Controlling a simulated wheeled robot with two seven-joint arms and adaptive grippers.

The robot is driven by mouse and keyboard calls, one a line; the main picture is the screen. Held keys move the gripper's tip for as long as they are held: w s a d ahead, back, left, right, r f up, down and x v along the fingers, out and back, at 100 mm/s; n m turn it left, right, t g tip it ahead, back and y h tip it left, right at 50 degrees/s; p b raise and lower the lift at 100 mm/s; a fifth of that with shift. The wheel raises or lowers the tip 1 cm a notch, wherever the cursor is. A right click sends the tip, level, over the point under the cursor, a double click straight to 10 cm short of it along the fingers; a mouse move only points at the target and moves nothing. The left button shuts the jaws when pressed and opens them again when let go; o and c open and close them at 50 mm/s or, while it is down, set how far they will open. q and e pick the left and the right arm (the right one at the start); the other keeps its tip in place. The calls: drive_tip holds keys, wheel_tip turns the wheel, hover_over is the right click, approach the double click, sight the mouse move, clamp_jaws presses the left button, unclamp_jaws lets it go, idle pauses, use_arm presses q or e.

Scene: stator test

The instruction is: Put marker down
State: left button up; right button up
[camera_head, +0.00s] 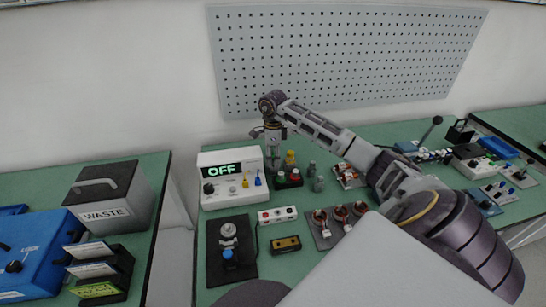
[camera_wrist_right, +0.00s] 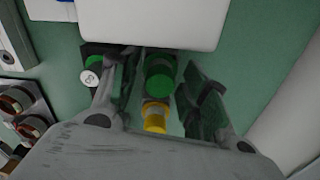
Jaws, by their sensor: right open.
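My right gripper (camera_head: 272,148) points down just behind the right side of the white tester reading OFF. Its fingers (camera_wrist_right: 160,92) are open in the right wrist view. A green-topped cylinder (camera_wrist_right: 160,72) sits between them, with gaps visible at the sides. A yellow round piece (camera_wrist_right: 155,116) shows just below it in that view. Which of these is the marker I cannot tell. My left gripper is not in view.
The white tester (camera_head: 232,178) stands close to the gripper. Copper-coil parts (camera_head: 340,215) lie further forward. A waste bin (camera_head: 112,195) and blue box (camera_head: 35,255) stand on the left bench. A pegboard (camera_head: 345,55) hangs behind.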

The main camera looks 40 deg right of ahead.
wheel_tip(320, 180, up, 12)
drive_tip(key=shift+r, duration=0.25)
idle(0.6)
idle(0.9)
